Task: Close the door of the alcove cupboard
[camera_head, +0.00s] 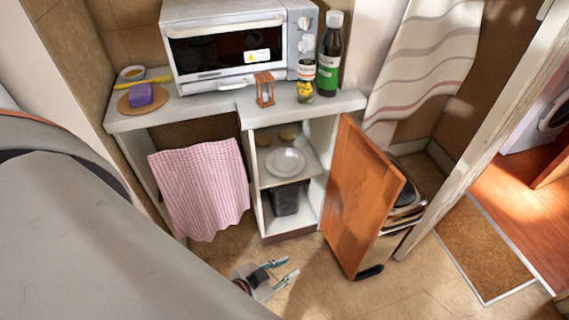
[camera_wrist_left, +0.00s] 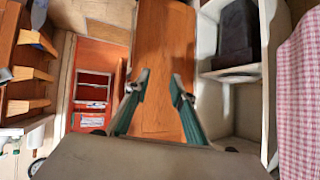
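The alcove cupboard (camera_head: 273,226) has a white frame and shelves. Its orange-brown wooden door (camera_head: 358,195) stands wide open, hinged on the cupboard's right side. My left gripper (camera_head: 285,272) is low above the floor, in front of the cupboard and left of the door. Its two fingers are apart with nothing between them. In the left wrist view, the open fingertips (camera_wrist_left: 163,82) point toward the door (camera_wrist_left: 163,45), and the cupboard (camera_wrist_left: 238,105) is on the right. I cannot see contact with the door. My right gripper is not in view.
A plate (camera_head: 285,162) and a dark bin (camera_head: 285,200) are inside the cupboard. A pink checked cloth (camera_head: 205,190) hangs left of it. A bin (camera_head: 405,195) stands behind the door. A microwave (camera_head: 235,50) and bottle (camera_head: 330,55) stand on the counter. The floor in front is clear.

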